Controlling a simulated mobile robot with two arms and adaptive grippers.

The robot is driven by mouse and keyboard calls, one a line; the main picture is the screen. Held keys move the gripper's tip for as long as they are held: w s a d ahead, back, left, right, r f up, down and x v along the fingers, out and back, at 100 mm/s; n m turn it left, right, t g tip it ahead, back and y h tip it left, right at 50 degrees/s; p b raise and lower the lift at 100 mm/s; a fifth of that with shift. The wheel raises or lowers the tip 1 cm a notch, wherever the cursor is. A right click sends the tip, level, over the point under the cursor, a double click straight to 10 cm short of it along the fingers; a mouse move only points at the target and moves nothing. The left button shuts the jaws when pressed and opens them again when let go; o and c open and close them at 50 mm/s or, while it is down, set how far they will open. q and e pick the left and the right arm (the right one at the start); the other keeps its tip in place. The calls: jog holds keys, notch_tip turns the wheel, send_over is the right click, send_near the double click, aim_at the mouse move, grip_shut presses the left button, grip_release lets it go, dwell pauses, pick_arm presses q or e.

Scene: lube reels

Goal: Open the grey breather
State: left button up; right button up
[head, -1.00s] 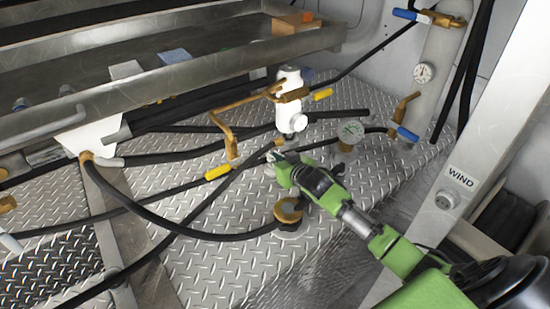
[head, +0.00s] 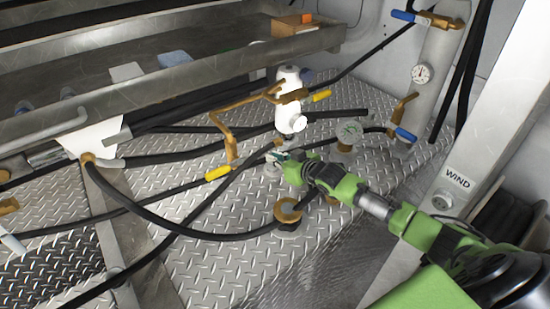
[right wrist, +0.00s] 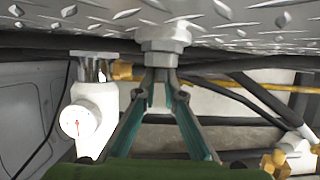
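The grey breather (head: 272,171) is a small grey cap low on the diamond-plate floor, partly hidden by my right gripper (head: 276,156). In the right wrist view it is a grey hex fitting (right wrist: 165,38) at the top centre, against the plate. In that view my right gripper's (right wrist: 160,72) two fingers stand apart at the base, with a narrow gap between the tips. The tips overlap the fitting's lower end. I cannot tell whether they touch it. My left gripper is not in view.
A white filter unit (head: 288,110) with brass pipes stands just behind my right gripper. Black hoses cross the floor, and a metal shelf (head: 200,91) is at the back left.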

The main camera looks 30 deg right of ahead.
jog(key=shift+o, duration=1.3)
jog(key=v, duration=1.2)
jog(key=shift+a, duration=0.1)
